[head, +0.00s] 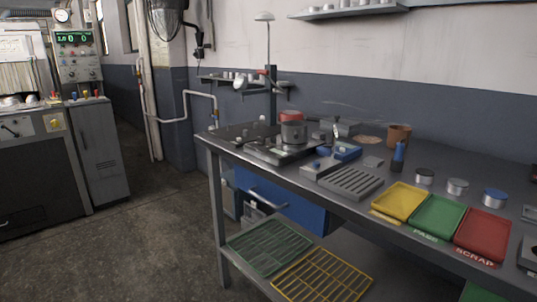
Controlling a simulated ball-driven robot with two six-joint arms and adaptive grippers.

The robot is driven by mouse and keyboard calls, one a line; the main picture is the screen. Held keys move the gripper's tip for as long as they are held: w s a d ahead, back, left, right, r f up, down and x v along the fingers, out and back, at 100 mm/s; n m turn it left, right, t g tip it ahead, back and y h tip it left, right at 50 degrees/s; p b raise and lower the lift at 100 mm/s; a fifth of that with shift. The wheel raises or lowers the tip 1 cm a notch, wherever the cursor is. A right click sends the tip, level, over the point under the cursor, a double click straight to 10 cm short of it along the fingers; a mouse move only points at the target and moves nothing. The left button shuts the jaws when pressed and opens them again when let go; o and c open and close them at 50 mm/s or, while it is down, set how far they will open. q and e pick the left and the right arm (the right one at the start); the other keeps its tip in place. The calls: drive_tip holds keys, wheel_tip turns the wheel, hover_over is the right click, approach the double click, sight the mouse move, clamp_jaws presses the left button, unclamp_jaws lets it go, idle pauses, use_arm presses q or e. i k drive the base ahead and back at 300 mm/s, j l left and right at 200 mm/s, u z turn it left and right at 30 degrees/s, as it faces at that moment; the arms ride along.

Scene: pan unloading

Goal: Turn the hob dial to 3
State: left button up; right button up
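A low dark hob (268,153) sits at the left part of the workbench. A grey metal pan (293,133) stands upright on it, with something red (291,116) showing above or behind the pan. The hob's dial is too small to make out, so its setting cannot be read. Neither of my grippers is in view.
The workbench (440,160) holds a grey slotted plate (354,182), a yellow tray (399,201), a green tray (438,217) and a red tray (482,235). A brown pot (398,135) and several small jars stand behind. Open floor (130,235) lies left of the bench.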

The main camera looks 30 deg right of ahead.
sight(261, 141)
drive_tip(key=z, duration=1.1)
drive_tip(key=i+j, duration=0.1)
